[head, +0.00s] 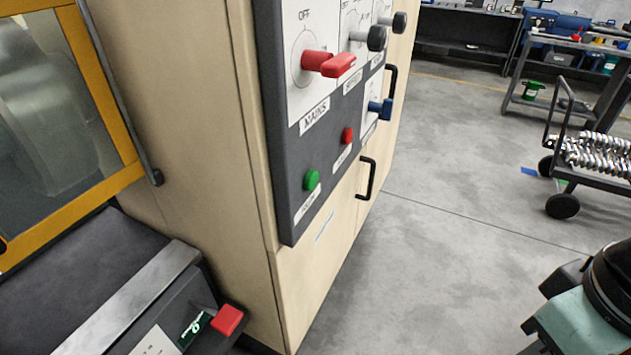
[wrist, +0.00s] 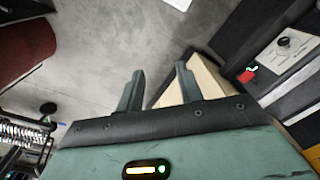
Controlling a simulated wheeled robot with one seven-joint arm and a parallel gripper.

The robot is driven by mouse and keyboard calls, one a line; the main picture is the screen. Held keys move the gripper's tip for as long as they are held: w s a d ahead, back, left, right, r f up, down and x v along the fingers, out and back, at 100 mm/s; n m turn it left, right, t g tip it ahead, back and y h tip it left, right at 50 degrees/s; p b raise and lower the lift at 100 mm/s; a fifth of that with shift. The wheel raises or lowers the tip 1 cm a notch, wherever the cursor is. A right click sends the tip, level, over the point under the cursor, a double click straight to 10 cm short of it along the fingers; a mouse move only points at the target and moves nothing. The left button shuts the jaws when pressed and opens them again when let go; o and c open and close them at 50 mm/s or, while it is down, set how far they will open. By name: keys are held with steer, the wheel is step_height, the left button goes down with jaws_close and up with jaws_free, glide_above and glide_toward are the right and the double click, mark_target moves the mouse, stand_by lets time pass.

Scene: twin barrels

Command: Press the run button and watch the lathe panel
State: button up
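The dark lathe panel (head: 272,120) is on the side of a cream cabinet in the head view. Low on it is a green button (head: 312,180) with a small label that I cannot read surely. A smaller red button (head: 347,135) sits above and to its right. A red rotary handle (head: 330,63) labelled MAINS is above, under an OFF mark. My gripper (wrist: 158,72) is open and empty in the wrist view, its two fingers apart over the floor and cabinet. It touches no button. Part of my teal arm shows at the lower right of the head view.
A red button (head: 228,319) is on the machine's lower front, below a yellow-framed window (head: 60,120). Black cabinet handles (head: 367,178) stick out. A cart (head: 605,160) with metal parts stands at right.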

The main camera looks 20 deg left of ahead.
jaws_close()
stand_by(1.5)
